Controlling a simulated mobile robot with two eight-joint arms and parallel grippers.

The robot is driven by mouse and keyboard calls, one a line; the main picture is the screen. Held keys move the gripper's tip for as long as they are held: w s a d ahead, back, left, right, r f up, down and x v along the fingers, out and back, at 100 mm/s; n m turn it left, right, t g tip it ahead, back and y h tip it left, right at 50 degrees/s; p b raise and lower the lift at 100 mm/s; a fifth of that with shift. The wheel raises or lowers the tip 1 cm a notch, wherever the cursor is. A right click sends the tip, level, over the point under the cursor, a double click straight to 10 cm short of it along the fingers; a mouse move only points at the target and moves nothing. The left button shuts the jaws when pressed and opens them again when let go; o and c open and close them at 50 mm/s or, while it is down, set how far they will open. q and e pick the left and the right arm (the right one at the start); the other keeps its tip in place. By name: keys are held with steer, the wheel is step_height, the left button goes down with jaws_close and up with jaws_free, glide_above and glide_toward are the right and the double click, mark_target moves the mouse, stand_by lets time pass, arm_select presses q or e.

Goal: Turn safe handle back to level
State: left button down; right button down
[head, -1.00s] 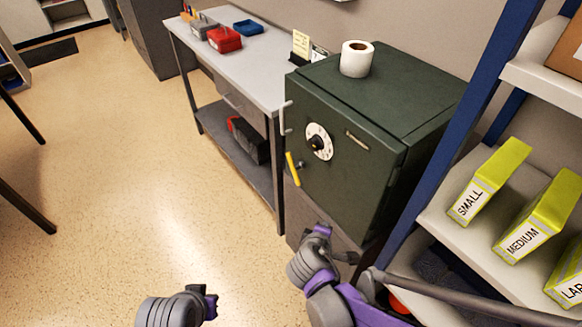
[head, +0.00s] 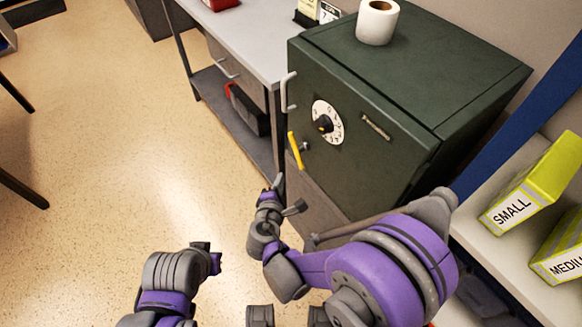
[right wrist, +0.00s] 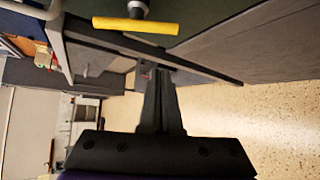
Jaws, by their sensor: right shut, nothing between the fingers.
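The dark green safe (head: 362,150) stands in the middle of the head view. Its yellow handle (head: 295,151) is on the door's left part, below the dial, and hangs steeply, close to vertical. In the right wrist view the handle (right wrist: 135,25) crosses the top of the picture on its dark hub. My right gripper (head: 277,184) is shut and empty, below and slightly left of the handle, apart from it. Its closed fingers (right wrist: 158,72) point toward the handle in the wrist view. My left gripper (head: 203,248) is low in the head view; its fingers cannot be made out.
A white dial (head: 327,122) and a pale pull bar (head: 288,91) are on the safe door. A paper roll (head: 377,22) stands on top. A grey workbench (head: 240,42) adjoins on the left, a shelf with yellow boxes (head: 535,185) on the right.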

mark_target(299, 165)
steer(key=w+d+f, duration=0.1)
steer(key=w+d, duration=0.3)
steer(key=w, duration=0.2)
steer(key=shift+w+f, duration=0.4)
steer(key=shift+s+d+r+n+g+h, duration=0.1)
steer(key=shift+s+r+n+g+h, duration=0.15)
steer(key=shift+g, duration=0.35)
stand_by(0.6)
steer(key=g, duration=0.1)
steer(key=n+g+h, duration=0.1)
steer(key=r+n+g+p, duration=0.1)
steer(key=shift+s+d+h, duration=0.35)
steer(key=shift+s, duration=0.05)
steer(key=g, duration=0.1)
steer(key=r+n+g+h, duration=0.1)
steer(key=g+h, duration=0.1)
steer(key=shift+s+d+r+n+g, duration=0.15)
steer(key=shift+s+r+n+g, duration=0.1)
steer(key=shift+n+g, duration=0.1)
steer(key=shift+r, duration=0.3)
stand_by(0.3)
